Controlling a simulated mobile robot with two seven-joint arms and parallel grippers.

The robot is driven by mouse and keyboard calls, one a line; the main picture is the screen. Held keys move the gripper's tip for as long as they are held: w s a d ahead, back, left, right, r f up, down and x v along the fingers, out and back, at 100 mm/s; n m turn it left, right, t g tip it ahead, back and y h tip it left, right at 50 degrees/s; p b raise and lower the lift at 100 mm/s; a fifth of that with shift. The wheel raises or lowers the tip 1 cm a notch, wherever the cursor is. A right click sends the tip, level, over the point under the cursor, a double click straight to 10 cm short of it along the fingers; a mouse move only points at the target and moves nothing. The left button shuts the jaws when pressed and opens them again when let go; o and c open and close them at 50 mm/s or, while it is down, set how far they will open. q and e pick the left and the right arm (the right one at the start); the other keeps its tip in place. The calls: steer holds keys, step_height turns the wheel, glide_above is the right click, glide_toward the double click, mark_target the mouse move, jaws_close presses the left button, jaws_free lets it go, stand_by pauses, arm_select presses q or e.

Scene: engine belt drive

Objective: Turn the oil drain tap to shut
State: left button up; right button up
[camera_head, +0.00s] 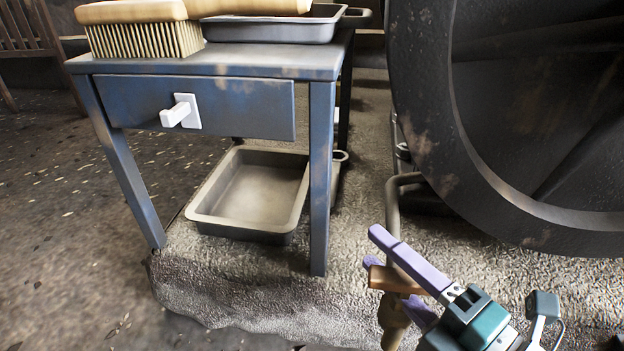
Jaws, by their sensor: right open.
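The oil drain tap is at the lower right of the head view. Its brown handle bar (395,281) lies roughly crosswise on a brownish tap body (391,318) below a bent pipe (392,200). My right gripper (373,249) has purple fingers and is open. Its fingers lie on either side of the handle bar in the picture; I cannot tell whether they touch it. One finger covers part of the handle and pipe. The tap's lower end is cut off by the picture edge. My left gripper is not in view.
A large dark wheel (418,105) stands at the right, close behind my right gripper. A blue table (200,60) with a drawer (245,108) bears a brush (145,38) and a tray (275,28). A pan (195,213) sits beneath it. Floor at left is mostly clear.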

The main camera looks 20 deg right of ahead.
mark_target(419, 291)
steer(key=shift+s, duration=0.3)
steer(key=p+v, duration=0.2)
steer(key=v, duration=0.7)
steer(key=shift+s+p, duration=0.15)
steer(key=shift+p, duration=0.25)
